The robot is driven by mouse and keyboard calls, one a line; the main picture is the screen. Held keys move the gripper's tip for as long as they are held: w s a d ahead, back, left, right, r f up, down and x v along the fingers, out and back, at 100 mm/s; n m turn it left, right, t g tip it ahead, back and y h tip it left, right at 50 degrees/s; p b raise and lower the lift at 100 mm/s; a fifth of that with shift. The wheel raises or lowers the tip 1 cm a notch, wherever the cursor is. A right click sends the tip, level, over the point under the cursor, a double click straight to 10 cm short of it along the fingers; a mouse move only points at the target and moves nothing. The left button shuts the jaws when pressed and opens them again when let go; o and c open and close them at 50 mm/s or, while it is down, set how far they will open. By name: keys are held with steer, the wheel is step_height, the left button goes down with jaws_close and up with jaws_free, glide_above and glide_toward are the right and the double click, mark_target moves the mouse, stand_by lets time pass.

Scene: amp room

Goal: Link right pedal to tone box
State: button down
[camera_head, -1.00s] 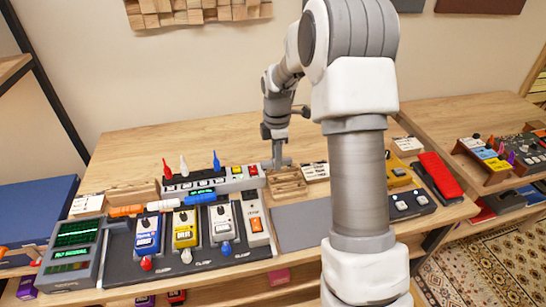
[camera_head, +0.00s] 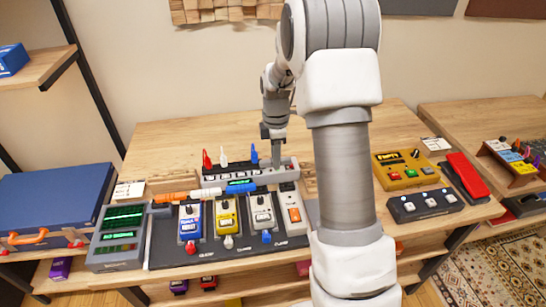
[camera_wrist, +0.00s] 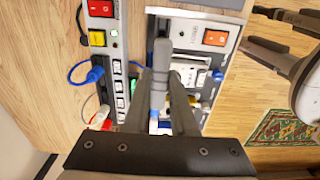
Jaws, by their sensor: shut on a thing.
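My gripper (camera_head: 276,158) is over the right end of the grey power strip (camera_head: 215,181), behind the pedals. In the wrist view my gripper (camera_wrist: 163,100) is shut on a grey link piece (camera_wrist: 160,62). The held piece is above the board and hides part of what lies below. The right pedal, light grey with a blue knob, (camera_head: 262,214) stands third in the row. Next to it on the right is a narrow white box with an orange switch (camera_head: 292,209), seen also in the wrist view (camera_wrist: 216,38); I cannot tell whether it is the tone box.
Blue (camera_head: 190,226) and yellow (camera_head: 227,217) pedals stand left of the right pedal. Orange (camera_head: 170,197), white (camera_head: 204,194) and blue (camera_head: 241,188) link pieces lie behind them. Upright plugs stand on the strip. A yellow box (camera_head: 404,171) is at right.

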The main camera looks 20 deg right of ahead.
step_height(320, 180, down, 7)
steer(key=b, duration=0.4)
steer(key=shift+b, duration=0.35)
steer(key=shift+f+b, duration=0.55)
steer(key=shift+f, duration=0.45)
stand_by(2.3)
steer(key=shift+c, duration=1.3)
jaws_free()
steer(key=shift+r+p, duration=2.5)
steer(key=shift+r, duration=1)
